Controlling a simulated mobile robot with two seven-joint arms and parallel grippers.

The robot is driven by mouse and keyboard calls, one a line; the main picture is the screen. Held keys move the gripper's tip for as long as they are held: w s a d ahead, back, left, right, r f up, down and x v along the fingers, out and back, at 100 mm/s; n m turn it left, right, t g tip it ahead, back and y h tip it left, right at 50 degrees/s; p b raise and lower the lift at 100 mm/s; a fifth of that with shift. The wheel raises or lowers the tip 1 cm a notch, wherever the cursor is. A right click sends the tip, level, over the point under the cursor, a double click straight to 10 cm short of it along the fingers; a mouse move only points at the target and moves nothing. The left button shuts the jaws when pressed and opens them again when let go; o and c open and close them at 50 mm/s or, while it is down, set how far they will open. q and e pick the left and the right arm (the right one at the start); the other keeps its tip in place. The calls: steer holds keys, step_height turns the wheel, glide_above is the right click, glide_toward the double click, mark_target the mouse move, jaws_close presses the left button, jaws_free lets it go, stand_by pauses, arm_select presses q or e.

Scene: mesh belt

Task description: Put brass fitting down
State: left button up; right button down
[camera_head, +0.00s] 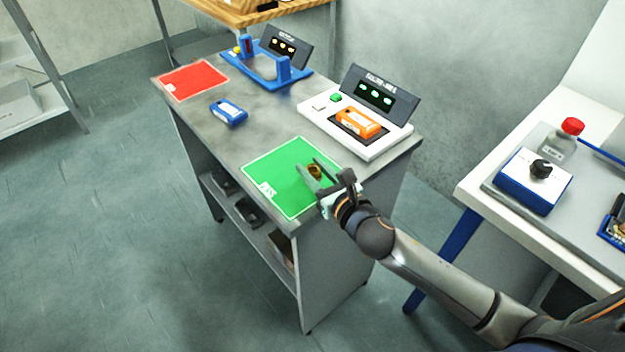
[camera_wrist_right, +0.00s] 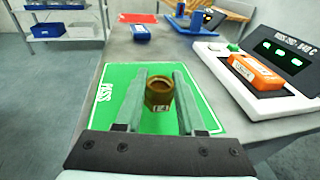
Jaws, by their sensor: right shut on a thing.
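The brass fitting (camera_head: 315,172) is a small brown-gold ring-like piece between the fingers of my right gripper (camera_head: 320,175). In the right wrist view the fitting (camera_wrist_right: 158,93) stands upright, its round opening facing up and a small white label low on its front. The right gripper (camera_wrist_right: 158,98) is shut on it, one finger on each side. Both are over the green PASS mat (camera_head: 270,172); I cannot tell whether the fitting touches the mat. The mat also shows in the right wrist view (camera_wrist_right: 120,80). My left gripper is not in view.
A white tester (camera_head: 375,150) with an orange device (camera_head: 357,122) stands right of the mat. A blue device (camera_head: 228,112), a red mat (camera_head: 192,80) and a blue fixture (camera_head: 265,78) are farther back on the grey table.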

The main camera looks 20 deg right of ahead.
steer(key=shift+w+f+b, duration=0.1)
steer(key=shift+f+b, duration=0.2)
steer(key=shift+f, duration=1.35)
steer(key=shift+f, duration=0.1)
steer(key=c, duration=0.5)
jaws_free()
